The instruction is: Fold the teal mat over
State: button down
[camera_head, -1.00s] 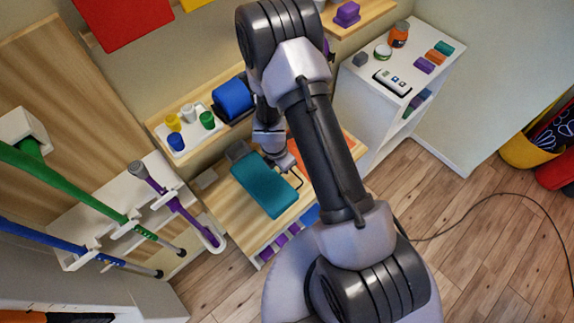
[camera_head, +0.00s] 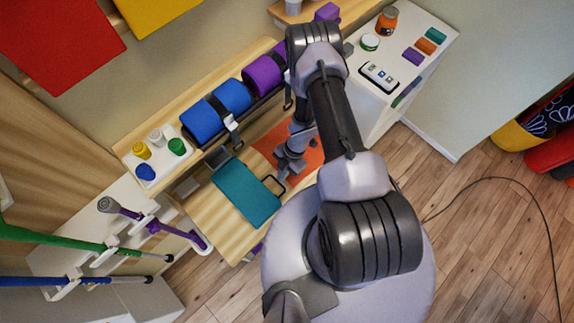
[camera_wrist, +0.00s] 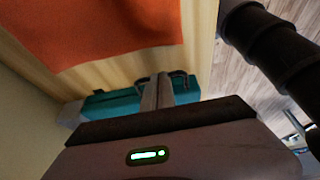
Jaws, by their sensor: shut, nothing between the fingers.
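The teal mat (camera_head: 245,193) lies as a flat rectangle on the wooden table, with a dark loop at its right edge. I cannot tell from here how its layers lie. In the wrist view the teal mat (camera_wrist: 108,104) shows as a strip beyond the fingers, partly hidden by them. My gripper (camera_head: 284,172) is shut and empty, to the right of the mat's upper right end, apart from it and beside the orange sheet. The closed fingers (camera_wrist: 157,92) also show in the wrist view.
An orange sheet (camera_head: 300,152) lies on the table right of the mat. Behind are blue rolls (camera_head: 203,121), a purple roll (camera_head: 262,76) and a white tray (camera_head: 150,170) with coloured pots. A white cabinet (camera_head: 440,75) stands right.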

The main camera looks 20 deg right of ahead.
jog(key=shift+b+x, duration=0.65)
jog(key=shift+x, duration=0.2)
jog(key=b, duration=0.1)
jog(key=d+f+y+b, duration=0.1)
jog(key=b, duration=0.1)
jog(key=shift+s+d+f, duration=0.15)
jog(key=shift+s+f, duration=0.15)
jog(key=shift+s, duration=0.05)
jog(key=shift+w, duration=0.1)
